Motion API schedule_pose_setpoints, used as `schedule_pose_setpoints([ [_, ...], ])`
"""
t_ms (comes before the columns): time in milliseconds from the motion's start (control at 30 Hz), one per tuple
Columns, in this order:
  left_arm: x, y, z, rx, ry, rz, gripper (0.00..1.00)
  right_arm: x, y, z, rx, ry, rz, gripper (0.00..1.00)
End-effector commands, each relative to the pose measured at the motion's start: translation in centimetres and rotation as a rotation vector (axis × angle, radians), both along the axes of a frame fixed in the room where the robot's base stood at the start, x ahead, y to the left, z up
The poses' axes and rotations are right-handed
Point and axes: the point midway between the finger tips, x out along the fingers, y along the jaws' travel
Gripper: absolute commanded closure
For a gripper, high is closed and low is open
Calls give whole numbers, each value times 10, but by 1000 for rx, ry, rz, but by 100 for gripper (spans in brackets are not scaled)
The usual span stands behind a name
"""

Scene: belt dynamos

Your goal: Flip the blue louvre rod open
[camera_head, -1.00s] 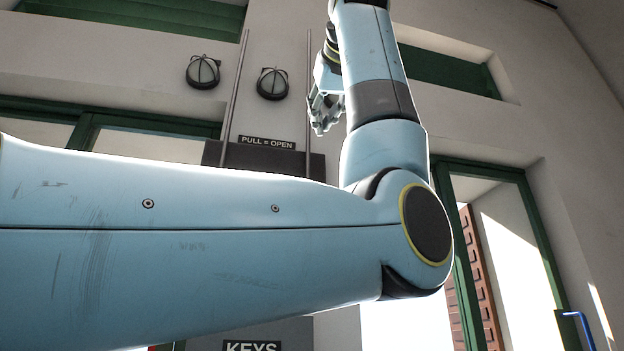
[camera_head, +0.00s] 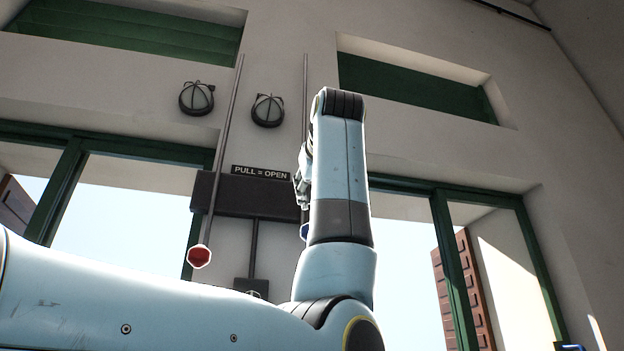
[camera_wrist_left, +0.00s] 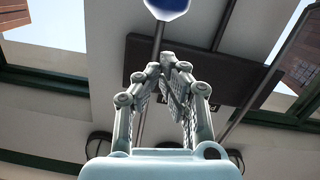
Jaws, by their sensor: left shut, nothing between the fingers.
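The blue knob (camera_head: 304,232) of the blue louvre rod peeks out beside my left forearm, which hides part of it. Its thin grey rod (camera_head: 305,85) runs up the wall. In the left wrist view the blue knob (camera_wrist_left: 167,9) is at the top edge, beyond my fingertips, with its rod (camera_wrist_left: 158,42) running down behind them. My left gripper (camera_head: 300,185) is beside the forearm, above the blue knob in the picture. Its fingers meet in the left wrist view (camera_wrist_left: 167,62), shut and empty. Whether they touch the rod I cannot tell. My right gripper is out of view.
A second rod (camera_head: 225,130) with a red knob (camera_head: 199,257) hangs to the left. A dark box (camera_head: 260,195) with a "PULL = OPEN" sign (camera_head: 261,172) is behind the rods. Two round lamps (camera_head: 267,111) and green louvre panels (camera_head: 415,85) are above.

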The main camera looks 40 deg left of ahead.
Motion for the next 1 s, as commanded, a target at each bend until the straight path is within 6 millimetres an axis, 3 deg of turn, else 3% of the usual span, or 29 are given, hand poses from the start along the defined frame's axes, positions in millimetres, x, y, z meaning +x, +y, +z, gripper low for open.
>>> schedule_pose_setpoints([
  [200,4,-1,-21,0,-1,1,100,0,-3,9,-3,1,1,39],
  [667,4,-1,-28,-1,-1,1,100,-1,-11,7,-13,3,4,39],
  [767,4,-1,-38,0,0,1,100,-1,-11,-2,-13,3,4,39],
  [1000,5,-1,-87,-1,2,1,100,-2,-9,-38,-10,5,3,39],
])
